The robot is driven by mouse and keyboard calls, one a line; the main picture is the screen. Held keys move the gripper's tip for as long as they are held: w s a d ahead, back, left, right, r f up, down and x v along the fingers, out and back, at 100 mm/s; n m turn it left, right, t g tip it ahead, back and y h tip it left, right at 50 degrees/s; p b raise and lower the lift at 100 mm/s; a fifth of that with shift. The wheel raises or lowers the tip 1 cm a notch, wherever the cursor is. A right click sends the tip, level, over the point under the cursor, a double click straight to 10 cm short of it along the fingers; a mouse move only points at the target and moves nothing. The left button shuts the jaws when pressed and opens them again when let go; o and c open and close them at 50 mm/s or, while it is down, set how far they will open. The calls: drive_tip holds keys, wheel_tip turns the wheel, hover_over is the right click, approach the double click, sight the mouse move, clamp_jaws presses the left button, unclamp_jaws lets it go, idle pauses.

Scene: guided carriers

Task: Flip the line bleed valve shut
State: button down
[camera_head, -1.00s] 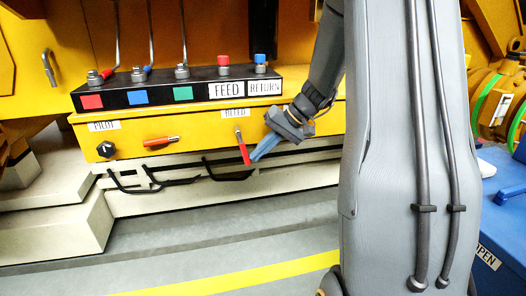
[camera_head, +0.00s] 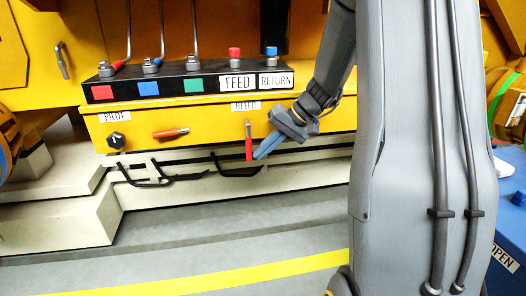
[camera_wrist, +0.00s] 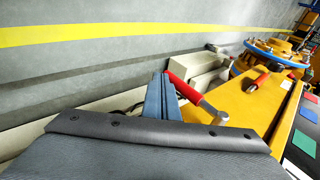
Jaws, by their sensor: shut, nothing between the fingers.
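The bleed valve is a lever with a red grip (camera_head: 249,149), under the BLEED label (camera_head: 246,106) on the yellow panel. Its grip hangs almost straight down from the metal pivot. My gripper (camera_head: 261,153) is shut and empty, its blue fingertips just right of the lower grip. In the wrist view my gripper (camera_wrist: 160,92) shows its closed fingers beside the red grip (camera_wrist: 184,88), with the pivot at the grip's right end. The fingers look very close to the grip; I cannot tell for certain whether they touch.
An orange-red handle (camera_head: 171,133) lies nearly level on the panel, left of the lever. A black knob (camera_head: 116,141) sits under the PILOT label. Black hooks (camera_head: 236,167) hang below. A manifold (camera_head: 213,79) with hose fittings is above. The grey floor in front is clear.

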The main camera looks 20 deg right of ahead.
drive_tip(key=s+d, duration=0.6)
drive_tip(key=d, duration=0.6)
drive_tip(key=shift+d+b, duration=0.4)
drive_tip(key=shift+b, duration=0.05)
drive_tip(key=shift+a, duration=0.15)
drive_tip(key=s+a+n+g+h+p, duration=0.3)
drive_tip(key=s+a+h+p, duration=0.3)
drive_tip(key=s+a, duration=1.3)
drive_tip(key=a+r+g+h, duration=0.1)
drive_tip(key=a, duration=0.3)
drive_tip(key=shift+s+a+p, duration=0.25)
drive_tip(key=shift+s+p, duration=0.15)
